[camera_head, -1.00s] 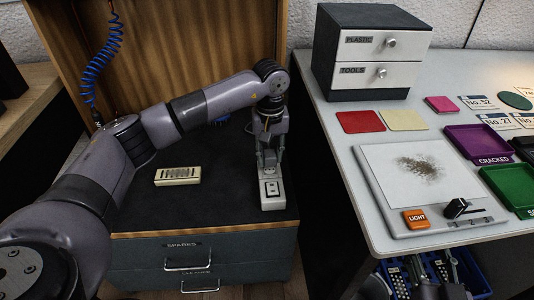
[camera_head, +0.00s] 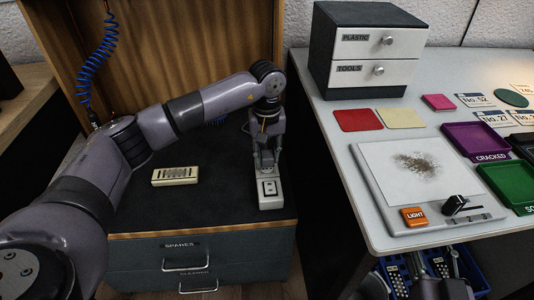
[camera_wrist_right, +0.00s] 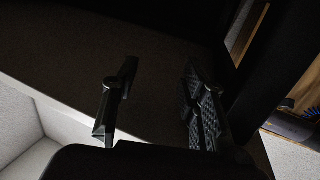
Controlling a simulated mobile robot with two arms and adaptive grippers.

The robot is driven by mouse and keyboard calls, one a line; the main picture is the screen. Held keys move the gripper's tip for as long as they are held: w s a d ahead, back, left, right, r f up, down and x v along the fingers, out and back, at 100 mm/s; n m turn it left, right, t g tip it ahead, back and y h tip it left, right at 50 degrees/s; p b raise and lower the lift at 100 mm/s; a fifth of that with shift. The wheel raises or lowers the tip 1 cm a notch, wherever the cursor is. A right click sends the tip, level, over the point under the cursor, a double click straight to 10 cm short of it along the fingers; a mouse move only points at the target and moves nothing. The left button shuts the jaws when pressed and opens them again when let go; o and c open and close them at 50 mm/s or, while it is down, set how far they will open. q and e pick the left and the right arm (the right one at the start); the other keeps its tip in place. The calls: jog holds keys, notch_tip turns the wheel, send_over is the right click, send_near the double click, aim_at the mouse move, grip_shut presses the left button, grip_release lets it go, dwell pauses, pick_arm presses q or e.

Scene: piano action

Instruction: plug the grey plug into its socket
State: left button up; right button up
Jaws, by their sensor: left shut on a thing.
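My left gripper (camera_head: 266,158) points down over the far end of a pale grey socket block (camera_head: 269,197) on the dark cabinet top. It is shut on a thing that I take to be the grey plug. The fingers and the block's far end hide the plug, and I cannot tell whether it touches or sits in the block. A small dark-marked outlet shows on the block's near end. My right gripper (camera_wrist_right: 160,85) is open and empty in the right wrist view, its two dark fingers well apart.
A cream slotted block (camera_head: 175,176) lies left of the socket block. A blue coiled cord (camera_head: 97,55) hangs at the back left. The cabinet has a wooden back and front drawers. The white table (camera_head: 330,150) at right holds a drawer unit (camera_head: 365,50), trays and an orange LIGHT block (camera_head: 414,217).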

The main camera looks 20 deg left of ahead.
pick_arm(q)
jog(key=shift+f, duration=0.25)
pick_arm(e)
jog(key=shift+a+r+t, duration=0.15)
jog(key=shift+r+t, duration=0.15)
jog(key=shift+r, duration=0.4)
pick_arm(q)
jog(key=shift+f, duration=0.1)
dwell(0.4)
jog(key=shift+f, duration=0.1)
pick_arm(e)
jog(key=shift+r+y, duration=0.25)
jog(key=shift+y, duration=0.05)
jog(key=shift+t, duration=0.3)
pick_arm(q)
jog(key=shift+f+b, duration=0.15)
jog(key=shift+b, duration=0.15)
pick_arm(e)
jog(key=shift+r, duration=0.15)
pick_arm(q)
jog(key=shift+f, duration=0.6)
pick_arm(e)
jog(key=shift+w+a+t, duration=0.1)
jog(key=shift+a+t, duration=0.1)
jog(key=shift+t, duration=0.3)
dwell(1.4)
pick_arm(q)
jog(key=o, duration=1.2)
jog(key=shift+c, duration=0.2)
